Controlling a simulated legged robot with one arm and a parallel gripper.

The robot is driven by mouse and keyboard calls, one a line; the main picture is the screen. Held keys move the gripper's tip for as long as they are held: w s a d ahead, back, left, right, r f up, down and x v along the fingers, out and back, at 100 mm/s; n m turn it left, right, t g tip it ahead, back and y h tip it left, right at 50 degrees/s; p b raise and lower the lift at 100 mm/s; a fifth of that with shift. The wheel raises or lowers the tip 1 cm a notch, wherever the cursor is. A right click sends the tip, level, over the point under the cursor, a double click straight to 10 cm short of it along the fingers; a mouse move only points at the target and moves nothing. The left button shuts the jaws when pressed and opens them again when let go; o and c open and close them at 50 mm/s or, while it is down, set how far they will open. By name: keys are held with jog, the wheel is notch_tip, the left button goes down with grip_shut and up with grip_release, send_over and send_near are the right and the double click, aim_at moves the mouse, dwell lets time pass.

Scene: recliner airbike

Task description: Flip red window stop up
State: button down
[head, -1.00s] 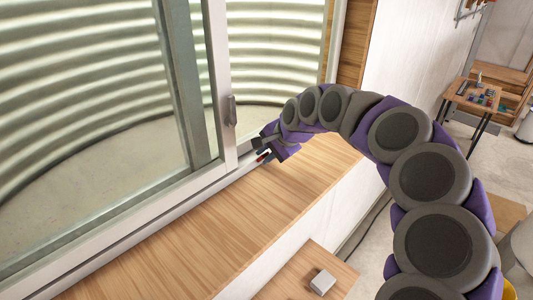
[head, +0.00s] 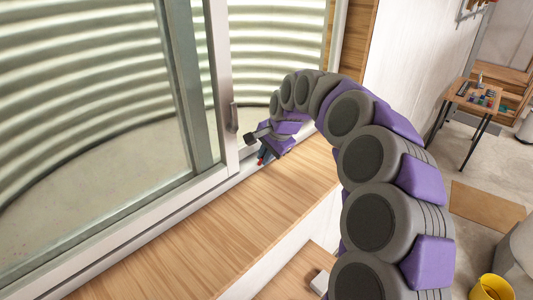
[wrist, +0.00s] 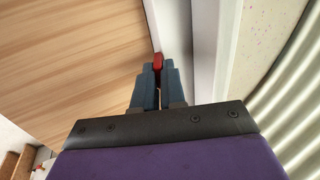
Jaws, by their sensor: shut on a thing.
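The red window stop (wrist: 158,61) shows in the wrist view at the tips of my gripper (wrist: 157,72), beside the white window frame. The blue-grey fingers are closed together on it, and only its red end shows past the fingertips. In the head view, my gripper (head: 262,157) points down at the edge between the window's bottom rail and the wooden sill. A small bit of red shows by its fingertips there. Most of the stop is hidden by the fingers, so its angle is hard to tell.
The sliding window (head: 226,85) with a handle stands behind my gripper. The wooden sill (head: 200,240) is clear along its front. A side table (head: 478,95) with small items and a yellow bucket (head: 490,288) are at the right.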

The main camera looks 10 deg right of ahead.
jog(key=shift+w+r, duration=0.1)
dwell(0.3)
jog(key=c, duration=1.2)
grip_release()
jog(key=b+v, duration=0.1)
jog(key=v, duration=1.6)
jog(key=shift+w+r, duration=0.2)
